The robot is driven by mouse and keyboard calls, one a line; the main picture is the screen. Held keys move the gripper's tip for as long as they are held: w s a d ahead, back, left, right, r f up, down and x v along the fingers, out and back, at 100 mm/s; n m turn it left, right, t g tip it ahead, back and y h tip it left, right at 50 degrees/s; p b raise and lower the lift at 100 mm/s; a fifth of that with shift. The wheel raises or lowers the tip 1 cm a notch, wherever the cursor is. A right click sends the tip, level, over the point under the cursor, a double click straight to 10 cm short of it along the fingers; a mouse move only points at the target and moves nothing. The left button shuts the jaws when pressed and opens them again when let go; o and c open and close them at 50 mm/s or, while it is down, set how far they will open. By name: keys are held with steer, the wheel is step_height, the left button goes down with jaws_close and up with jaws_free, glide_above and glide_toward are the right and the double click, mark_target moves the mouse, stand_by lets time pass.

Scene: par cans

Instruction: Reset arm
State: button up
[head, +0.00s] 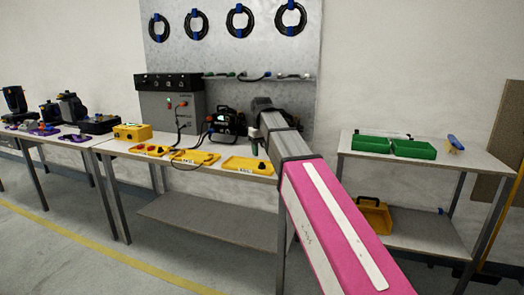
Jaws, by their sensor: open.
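My arm reaches from the lower right over the front of the workbench. It has a pink link with a white stripe and grey and black joints. My gripper (255,142) shows only small at the far end of the arm, partly hidden by the links, above the right part of the bench. It is open, and I see nothing held in it. The workbench (132,149) stands below and behind it.
On the bench are a grey control box (172,108), a black device (228,124), a yellow box (132,132) and several yellow trays (194,157). A right-hand table (446,160) holds green bins (413,149). Black cable coils (240,21) hang on the grey panel. Floor at lower left is clear.

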steer(key=s+d+f+m, duration=0.1)
steer(key=s+d+f, duration=0.5)
steer(key=f, duration=0.6)
steer(key=s+d+f+m, duration=0.2)
steer(key=s+d+f, duration=0.4)
steer(key=f, duration=0.7)
steer(key=s+d+f+m, duration=0.2)
steer(key=s+d+f, duration=0.5)
steer(key=f, duration=0.6)
